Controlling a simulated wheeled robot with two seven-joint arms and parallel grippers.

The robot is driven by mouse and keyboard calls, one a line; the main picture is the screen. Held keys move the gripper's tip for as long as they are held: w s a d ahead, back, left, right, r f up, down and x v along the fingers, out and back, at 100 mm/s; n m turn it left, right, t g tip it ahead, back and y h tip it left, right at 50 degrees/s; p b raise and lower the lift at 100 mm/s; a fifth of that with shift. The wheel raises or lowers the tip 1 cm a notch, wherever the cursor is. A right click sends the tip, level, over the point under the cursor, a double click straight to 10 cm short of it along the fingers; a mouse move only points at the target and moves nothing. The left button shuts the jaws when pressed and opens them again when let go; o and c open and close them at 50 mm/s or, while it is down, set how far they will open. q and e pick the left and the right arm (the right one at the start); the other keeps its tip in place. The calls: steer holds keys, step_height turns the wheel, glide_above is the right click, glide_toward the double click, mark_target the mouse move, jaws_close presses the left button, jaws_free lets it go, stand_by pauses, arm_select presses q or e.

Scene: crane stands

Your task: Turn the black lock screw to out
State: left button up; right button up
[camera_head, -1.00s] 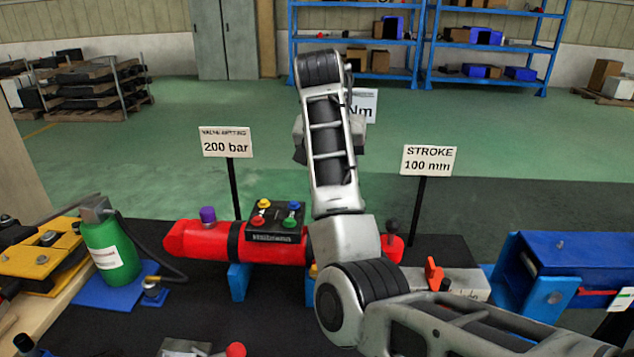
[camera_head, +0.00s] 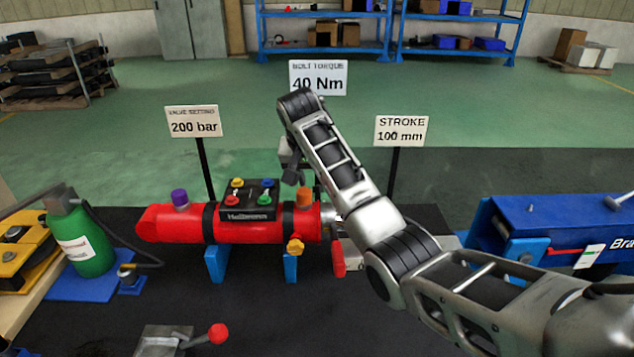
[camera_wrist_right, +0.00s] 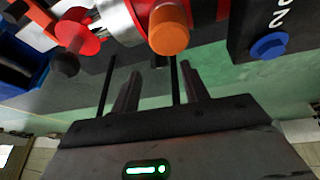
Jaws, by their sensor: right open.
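The red cylinder (camera_head: 165,225) lies on blue supports, with an orange knob (camera_head: 304,197) on top near its right end. In the right wrist view the orange knob (camera_wrist_right: 168,33) is close beyond the fingers. A dark round knob beside a red part (camera_wrist_right: 78,33) shows at the upper left there; it looks like the black lock screw (camera_wrist_right: 65,64), but I cannot be sure. In the head view my arm hides that area. My right gripper (camera_wrist_right: 160,72) is open, with nothing between its fingers. My left gripper is not in view.
A black valve block (camera_head: 248,212) with coloured knobs sits on the cylinder. A red lever (camera_head: 338,258) hangs at its right end. A blue machine (camera_head: 560,225) stands right and a green bottle (camera_head: 80,245) left. Sign posts stand behind.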

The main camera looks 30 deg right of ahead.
mark_target(318, 186)
steer(key=shift+x, duration=1.6)
steer(key=shift+c, duration=0.4)
jaws_close()
